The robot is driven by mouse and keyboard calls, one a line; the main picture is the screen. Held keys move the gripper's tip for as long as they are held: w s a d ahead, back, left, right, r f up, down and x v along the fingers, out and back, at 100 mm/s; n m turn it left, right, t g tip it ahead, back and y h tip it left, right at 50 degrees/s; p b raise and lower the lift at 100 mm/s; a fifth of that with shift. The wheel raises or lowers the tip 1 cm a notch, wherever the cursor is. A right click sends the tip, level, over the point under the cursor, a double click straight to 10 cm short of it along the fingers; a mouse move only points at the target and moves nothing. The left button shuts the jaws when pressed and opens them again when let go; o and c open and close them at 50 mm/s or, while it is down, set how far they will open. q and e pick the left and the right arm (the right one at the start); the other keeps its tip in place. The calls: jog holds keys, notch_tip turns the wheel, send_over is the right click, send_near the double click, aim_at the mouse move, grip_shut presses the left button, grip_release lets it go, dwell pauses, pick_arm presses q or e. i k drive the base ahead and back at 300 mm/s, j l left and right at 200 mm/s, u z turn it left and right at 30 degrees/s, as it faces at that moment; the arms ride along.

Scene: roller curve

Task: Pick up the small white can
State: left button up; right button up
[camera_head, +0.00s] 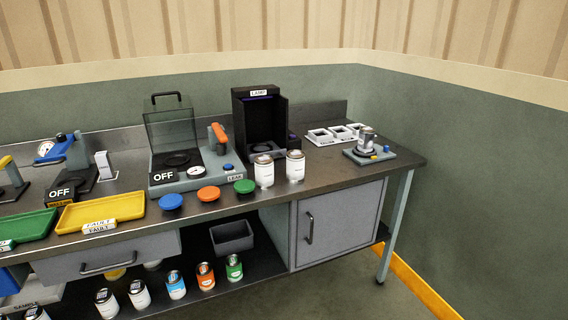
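Two white cans with silver tops stand upright, side by side, near the front edge of the worktop: one on the left (264,174) and one on the right (295,168). They look close in size. More white cans stand on the lower shelf, including one (106,304) and another (139,295) at the lower left. I cannot tell which can is the small one. A can with a dark and white side (366,141) stands on a grey device at the right. Neither of my grippers shows in the head view.
The worktop (330,165) holds blue, orange and green discs (243,186), a yellow tray (75,216), a black lamp box (240,110) and a clear-lidded leak tester (190,176). Below are blue, orange and green cans (234,268), a grey bin (231,238) and a cabinet (350,222).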

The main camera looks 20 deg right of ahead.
aim_at(264, 172)
jog(key=i+l+z, duration=0.5)
jog(key=i+l, duration=0.2)
